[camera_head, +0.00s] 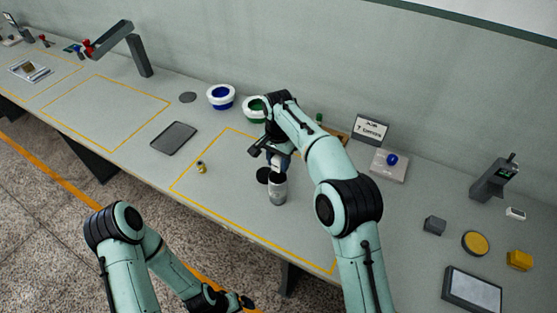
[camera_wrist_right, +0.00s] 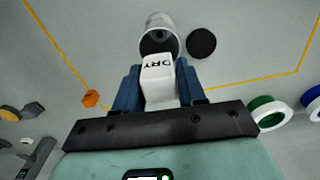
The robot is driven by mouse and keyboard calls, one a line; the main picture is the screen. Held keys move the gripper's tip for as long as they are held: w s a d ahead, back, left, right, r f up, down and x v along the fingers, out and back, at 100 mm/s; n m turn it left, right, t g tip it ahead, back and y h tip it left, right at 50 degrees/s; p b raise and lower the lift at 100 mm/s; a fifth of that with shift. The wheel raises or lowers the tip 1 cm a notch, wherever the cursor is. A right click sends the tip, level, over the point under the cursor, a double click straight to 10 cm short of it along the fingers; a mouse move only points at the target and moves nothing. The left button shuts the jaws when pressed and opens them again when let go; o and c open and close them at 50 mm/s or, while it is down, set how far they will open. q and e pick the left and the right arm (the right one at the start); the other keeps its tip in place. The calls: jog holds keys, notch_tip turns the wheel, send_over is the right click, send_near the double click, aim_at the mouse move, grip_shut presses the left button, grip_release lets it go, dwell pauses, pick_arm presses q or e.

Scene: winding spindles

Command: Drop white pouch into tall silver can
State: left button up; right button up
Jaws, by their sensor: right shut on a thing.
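The white pouch (camera_wrist_right: 160,84) with "DRY" printed on it is between the blue-grey fingers of my right gripper (camera_wrist_right: 158,88). My right gripper is shut on the pouch, and it also shows in the head view (camera_head: 274,166) above the work area. The tall silver can (camera_wrist_right: 159,32) is open at the top, and the pouch's far end overlaps its dark mouth in the right wrist view. The can (camera_head: 277,192) stands upright just below the gripper in the head view. A round black lid (camera_wrist_right: 201,43) lies beside the can. My left gripper (camera_head: 232,302) is low, off the table's front; its jaws are unclear.
A yellow outline (camera_head: 183,181) surrounds the can's area. A small brass-coloured part (camera_head: 201,167) and a dark tray (camera_head: 174,138) are to the left. Blue-white (camera_head: 221,96) and green-white (camera_head: 254,108) spools stand behind. A sign (camera_head: 371,129) stands at the back.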

aim_at(278, 170)
jog(key=shift+f, duration=0.15)
jog(key=shift+f+b, duration=0.35)
jog(key=shift+f, duration=1.85)
jog(key=o, duration=1.1)
jog(key=shift+w+r+p, duration=0.15)
jog(key=shift+r+p, duration=0.25)
jog(key=shift+r, duration=1.7)
jog(key=shift+s+r, duration=0.25)
jog(key=shift+r, duration=0.25)
jog(key=shift+w, duration=0.1)
jog(key=shift+f, duration=0.1)
